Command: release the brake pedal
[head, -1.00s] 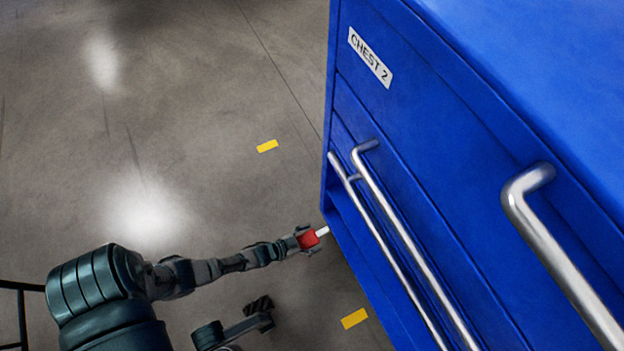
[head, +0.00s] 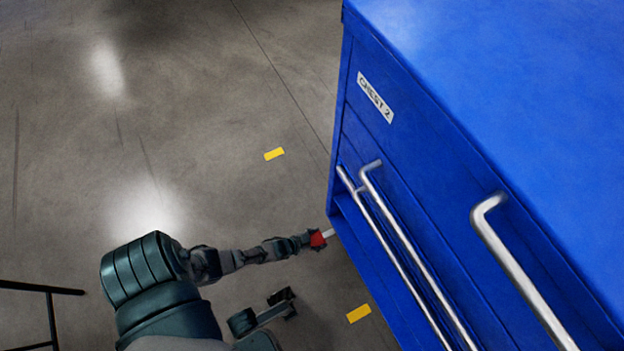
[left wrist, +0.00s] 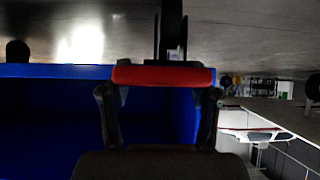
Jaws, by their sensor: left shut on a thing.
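A red brake pedal (head: 318,240) on a short pale lever sticks out at the low left corner of the blue chest (head: 480,230) labelled CHEST 2. My left gripper (head: 311,241) is at the pedal, with the arm stretched out toward it. In the left wrist view the pedal (left wrist: 163,75) is a wide red bar across the fingertips, and my left gripper (left wrist: 162,92) is shut on it, one finger near each end. The gripper hides part of the pedal in the head view. My right gripper is not seen.
The chest front has long silver handles (head: 520,275) that stick out to the right of my left arm. Yellow floor marks (head: 274,154) lie on the grey concrete floor (head: 200,100). The floor to the left is mostly open. A dark rail (head: 42,290) stands at the lower left edge.

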